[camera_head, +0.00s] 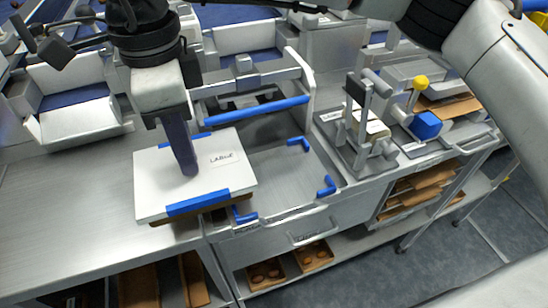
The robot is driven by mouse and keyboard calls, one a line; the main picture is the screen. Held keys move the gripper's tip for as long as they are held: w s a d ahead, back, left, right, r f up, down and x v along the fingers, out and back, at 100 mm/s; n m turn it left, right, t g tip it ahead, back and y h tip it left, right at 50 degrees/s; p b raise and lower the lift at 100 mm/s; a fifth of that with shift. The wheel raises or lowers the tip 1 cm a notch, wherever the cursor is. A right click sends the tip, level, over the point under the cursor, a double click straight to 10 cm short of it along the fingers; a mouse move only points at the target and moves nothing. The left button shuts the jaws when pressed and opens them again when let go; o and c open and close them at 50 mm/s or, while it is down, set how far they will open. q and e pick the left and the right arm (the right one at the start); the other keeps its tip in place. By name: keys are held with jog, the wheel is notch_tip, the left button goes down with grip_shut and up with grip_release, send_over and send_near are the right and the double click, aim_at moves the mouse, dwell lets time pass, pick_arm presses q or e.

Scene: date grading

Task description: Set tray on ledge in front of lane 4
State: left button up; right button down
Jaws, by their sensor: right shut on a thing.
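A white flat tray or lid (150,186) has blue strips on its near and far edges and a label reading LARGE. Brown material shows under its near edge. My right gripper (186,165) comes down from above, its dark finger on the white top; it is shut on this piece, and the grip is mostly hidden. To the right is a steel ledge (285,178) with blue corner brackets (327,186). The white piece overlaps the ledge's left part; whether it touches the surface cannot be told. No lane number is legible. My left gripper is not in view.
A lane with a blue bar (250,110) lies behind the ledge. A metal fixture (360,135) and a device with a yellow knob (421,82) and blue block (426,125) stand to the right. Brown trays (265,273) sit on the lower shelf. The left steel counter (65,205) is clear.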

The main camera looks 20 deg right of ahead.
jog(key=shift+a+p, duration=0.8)
jog(key=shift+a, duration=2.5)
